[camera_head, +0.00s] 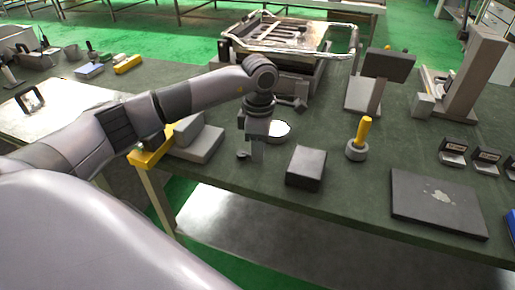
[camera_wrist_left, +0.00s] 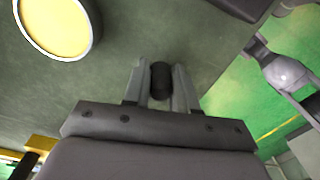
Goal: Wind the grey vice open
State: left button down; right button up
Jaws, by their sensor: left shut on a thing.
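A grey block-shaped body (camera_head: 203,147), which looks like the grey vice, sits at the table's front left edge, partly hidden by my left arm. My left gripper (camera_head: 257,158) points down just to the right of it, near the front edge. In the left wrist view, the fingers of my left gripper (camera_wrist_left: 160,88) are closed on a short black cylindrical knob (camera_wrist_left: 161,80). What the knob joins to is hidden. A small dark round end (camera_head: 242,155) shows beside the fingers in the head view. My right gripper is in neither view.
A black box (camera_head: 306,167) lies to the right. A yellow-handled tool (camera_head: 363,132) stands in a grey ring. A yellow part (camera_head: 150,157) is at the table's left edge.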

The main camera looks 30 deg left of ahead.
pick_arm(q)
jog(key=shift+w+r+n, duration=0.15)
jog(key=shift+w+n, duration=0.1)
jog(key=shift+n, duration=0.25)
jog(key=shift+w+a+r, duration=0.1)
jog(key=c, duration=1.1)
grip_release()
jog(key=shift+c, duration=0.2)
jog(key=shift+o, duration=1.2)
jog(key=shift+w, duration=0.1)
jog(key=shift+r, duration=3.5)
